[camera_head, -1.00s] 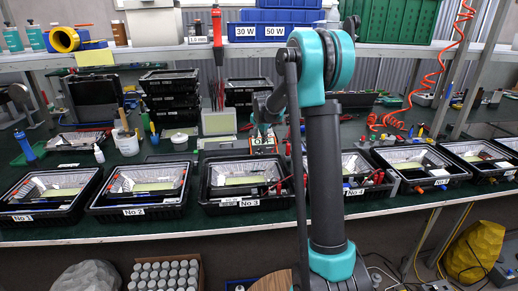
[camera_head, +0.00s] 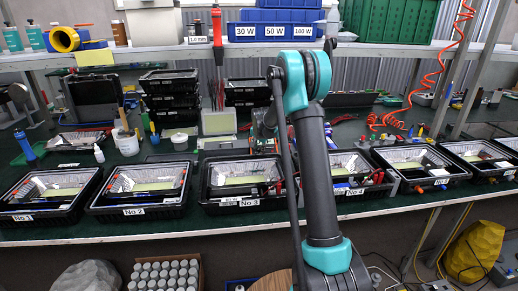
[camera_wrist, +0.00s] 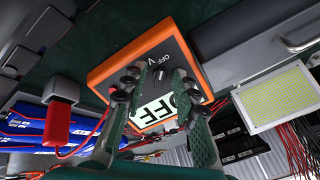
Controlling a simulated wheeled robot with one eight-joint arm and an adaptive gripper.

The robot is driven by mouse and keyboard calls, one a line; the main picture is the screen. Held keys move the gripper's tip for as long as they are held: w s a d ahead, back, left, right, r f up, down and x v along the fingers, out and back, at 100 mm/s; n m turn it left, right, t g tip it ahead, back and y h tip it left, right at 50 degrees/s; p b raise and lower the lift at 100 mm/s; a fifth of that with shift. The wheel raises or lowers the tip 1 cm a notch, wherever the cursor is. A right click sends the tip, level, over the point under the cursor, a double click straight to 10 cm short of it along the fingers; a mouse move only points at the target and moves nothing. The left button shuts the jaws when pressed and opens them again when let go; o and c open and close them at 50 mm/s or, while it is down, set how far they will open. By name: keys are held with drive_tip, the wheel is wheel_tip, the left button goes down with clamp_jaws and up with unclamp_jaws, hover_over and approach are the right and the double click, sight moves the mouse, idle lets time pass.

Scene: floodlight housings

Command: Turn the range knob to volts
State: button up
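The multimeter (camera_wrist: 108,72) has an orange case and a dark face in the wrist view. Its face carries OFF and V marks, and its pale display (camera_wrist: 163,108) shows large letters that read OFF. I cannot tell whether a finger touches the knob. In the head view my arm hides most of the meter and the gripper.
A red-ended lead (camera_wrist: 61,115) and blue packs (camera_wrist: 25,128) lie left of the meter in the wrist view. A yellow LED panel (camera_wrist: 277,95) is to the right. In the head view, black trays such as No 2 (camera_head: 135,211) line the bench front.

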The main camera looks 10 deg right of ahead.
clamp_jaws()
drive_tip(key=n, duration=0.4)
drive_tip(key=shift+n, duration=0.3)
drive_tip(key=n, duration=0.4)
drive_tip(key=shift+d, duration=0.15)
idle(0.5)
drive_tip(key=shift+o, duration=0.6)
unclamp_jaws()
